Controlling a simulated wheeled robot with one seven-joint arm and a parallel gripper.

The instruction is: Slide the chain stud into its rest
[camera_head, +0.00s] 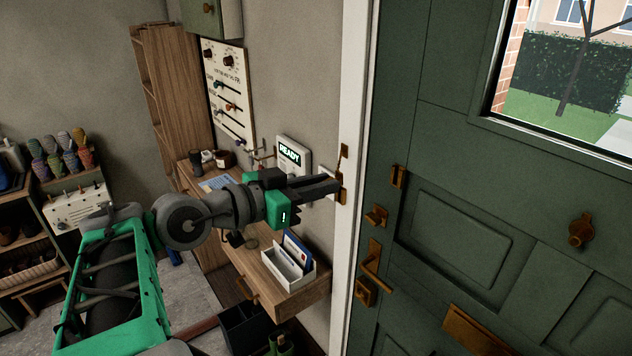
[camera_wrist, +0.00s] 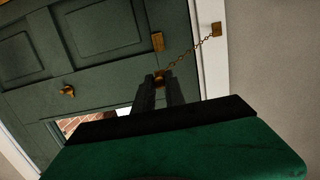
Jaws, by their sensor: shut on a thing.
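My gripper (camera_head: 332,186) reaches right to the white door frame, its dark fingers closed. In the wrist view my gripper (camera_wrist: 161,80) is shut on the brass chain stud (camera_wrist: 159,74), of which only a little shows between the fingertips. The chain (camera_wrist: 188,51) runs from the stud to a brass plate (camera_wrist: 216,29) on the white frame. The rest looks to be the small brass plate (camera_wrist: 157,42) on the green door, apart from the stud; in the head view the rest (camera_head: 398,177) is right of my fingertips. The stud is not clear in the head view.
The green door (camera_head: 460,120) carries a brass lever handle (camera_head: 374,264), a turn piece (camera_head: 376,215) and a knocker-like fitting (camera_head: 582,231). The white frame (camera_head: 352,90) stands close to my fingertips. A wooden shelf (camera_head: 300,300) with a letter holder lies below my gripper.

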